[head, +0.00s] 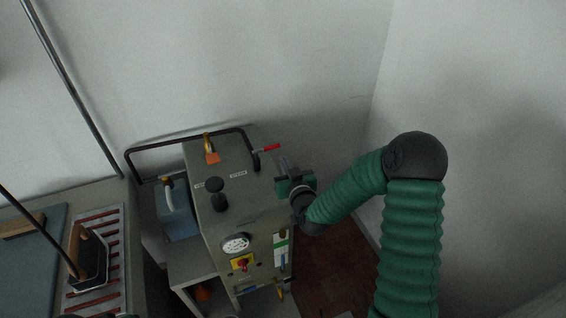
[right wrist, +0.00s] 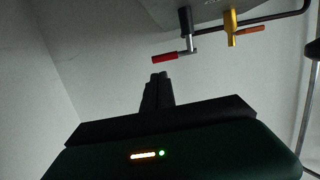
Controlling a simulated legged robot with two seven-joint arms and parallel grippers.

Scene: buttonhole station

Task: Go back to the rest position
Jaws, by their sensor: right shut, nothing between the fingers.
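My right gripper (head: 284,166) is at the right side of the grey machine (head: 226,190) in the head view, just below the red-tipped lever (head: 268,149). Its fingers are shut with nothing between them. In the right wrist view the closed fingers (right wrist: 158,88) point up toward the red-handled lever (right wrist: 166,58), with a gap showing between them in the picture. The green right arm (head: 412,230) reaches in from the lower right. My left gripper is in neither view.
An iron (head: 90,256) rests on a slatted rack (head: 112,279) at left. Walls close the right side.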

